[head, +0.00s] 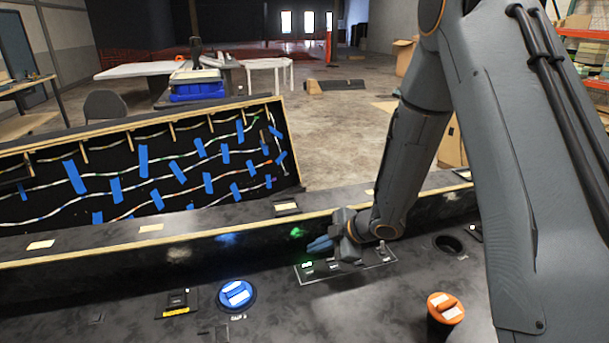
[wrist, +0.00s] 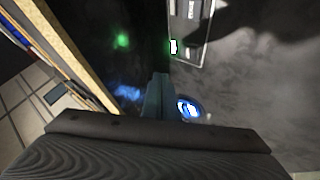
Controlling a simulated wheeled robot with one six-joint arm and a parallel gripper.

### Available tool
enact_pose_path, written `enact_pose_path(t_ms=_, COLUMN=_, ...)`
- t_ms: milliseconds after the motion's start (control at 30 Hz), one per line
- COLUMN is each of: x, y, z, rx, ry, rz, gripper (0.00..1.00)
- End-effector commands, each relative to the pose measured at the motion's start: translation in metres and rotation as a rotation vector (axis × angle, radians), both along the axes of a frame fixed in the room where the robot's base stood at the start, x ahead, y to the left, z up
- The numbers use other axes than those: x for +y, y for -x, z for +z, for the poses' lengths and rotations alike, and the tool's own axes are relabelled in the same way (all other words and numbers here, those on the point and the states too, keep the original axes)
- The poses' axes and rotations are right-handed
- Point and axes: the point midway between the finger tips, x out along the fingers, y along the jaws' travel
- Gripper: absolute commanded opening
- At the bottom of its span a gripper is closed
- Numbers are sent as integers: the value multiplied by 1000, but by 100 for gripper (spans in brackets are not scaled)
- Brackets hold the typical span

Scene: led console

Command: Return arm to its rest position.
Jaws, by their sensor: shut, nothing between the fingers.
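My gripper (head: 322,244) is at the end of my arm, low over the console (head: 130,320), close to its raised back wall. Its fingers are together and empty, pointing left in the head view. In the wrist view the shut fingers (wrist: 158,97) point at the console. I cannot tell whether the gripper touches the panel. A lit blue knob (head: 236,295) is to the left, also seen in the wrist view (wrist: 188,108).
An orange knob (head: 445,308) and a dark round hole (head: 447,244) are on the right of the console. Behind the wall (head: 120,255) stands a tilted board (head: 130,170) with taped light strips. Open floor (head: 330,140) lies beyond. Blue and green glows reflect on the wall.

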Motion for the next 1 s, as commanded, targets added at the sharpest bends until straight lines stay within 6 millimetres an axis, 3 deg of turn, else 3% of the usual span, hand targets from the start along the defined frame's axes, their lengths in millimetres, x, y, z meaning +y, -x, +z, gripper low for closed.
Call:
enact_pose_path(t_ms=167, x=-46, y=-9, z=31, rx=54, ry=64, rz=-289, gripper=0)
enact_pose_path(t_ms=267, x=-87, y=3, z=53, rx=128, ry=95, rz=-546, gripper=0)
enact_pose_path(t_ms=367, x=-123, y=31, z=72, rx=225, ry=104, rz=-804, gripper=0)
enact_pose_path(t_ms=500, x=-157, y=91, z=92, rx=396, ry=82, rz=-1144, gripper=0)
enact_pose_path(t_ms=600, x=-165, y=139, z=103, rx=529, ry=51, rz=-1345, gripper=0)
enact_pose_path(t_ms=733, x=-162, y=189, z=112, rx=679, ry=9, rz=-1525, gripper=0)
enact_pose_path(t_ms=833, x=-157, y=212, z=116, rx=755, ry=-13, rz=-1601, gripper=0)
enact_pose_path(t_ms=1000, x=-153, y=224, z=117, rx=797, ry=-25, rz=-1640, gripper=0)
